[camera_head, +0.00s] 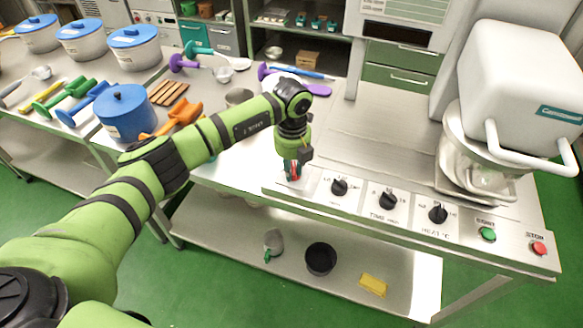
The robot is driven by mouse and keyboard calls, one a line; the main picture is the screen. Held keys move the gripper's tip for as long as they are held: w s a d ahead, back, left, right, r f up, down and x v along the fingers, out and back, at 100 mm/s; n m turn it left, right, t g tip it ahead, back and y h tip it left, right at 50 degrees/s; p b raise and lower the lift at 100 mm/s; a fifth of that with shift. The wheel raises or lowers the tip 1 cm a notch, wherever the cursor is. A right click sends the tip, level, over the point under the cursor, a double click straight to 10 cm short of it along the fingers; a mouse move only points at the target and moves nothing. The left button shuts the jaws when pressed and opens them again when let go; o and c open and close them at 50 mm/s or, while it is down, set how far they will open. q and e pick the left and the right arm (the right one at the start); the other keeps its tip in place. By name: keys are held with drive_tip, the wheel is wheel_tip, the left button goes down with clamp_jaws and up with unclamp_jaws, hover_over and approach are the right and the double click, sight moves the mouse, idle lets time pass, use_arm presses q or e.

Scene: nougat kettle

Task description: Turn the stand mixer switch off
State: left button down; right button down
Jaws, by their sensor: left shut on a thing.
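A sloped steel control panel (320,200) runs along the table's front edge. My left gripper (292,170) points down at the panel's left end and is shut on a small switch there. The switch is mostly hidden by the fingers, so its setting cannot be read; some red shows at the fingertips. My right gripper is not in view.
Black knobs (388,199), a green START button (488,234) and a red STOP button (539,249) sit along the panel to the right. Blue-lidded pots (127,113) and coloured utensils stand on the left table. The steel top (385,135) behind the panel is clear.

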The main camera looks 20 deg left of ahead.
sight(295, 169)
use_arm(q)
drive_tip(key=n, duration=0.6)
drive_tip(key=shift+d, duration=0.25)
drive_tip(key=n, duration=0.4)
drive_tip(key=shift+w+d+r, duration=0.1)
drive_tip(key=shift+w, duration=0.05)
drive_tip(key=shift+n, duration=1.6)
drive_tip(key=shift+w+p, duration=0.1)
drive_tip(key=shift+p, duration=0.2)
drive_tip(key=c, duration=1.1)
unclamp_jaws()
drive_tip(key=shift+d, duration=0.1)
wheel_tip(295, 169, up, 12)
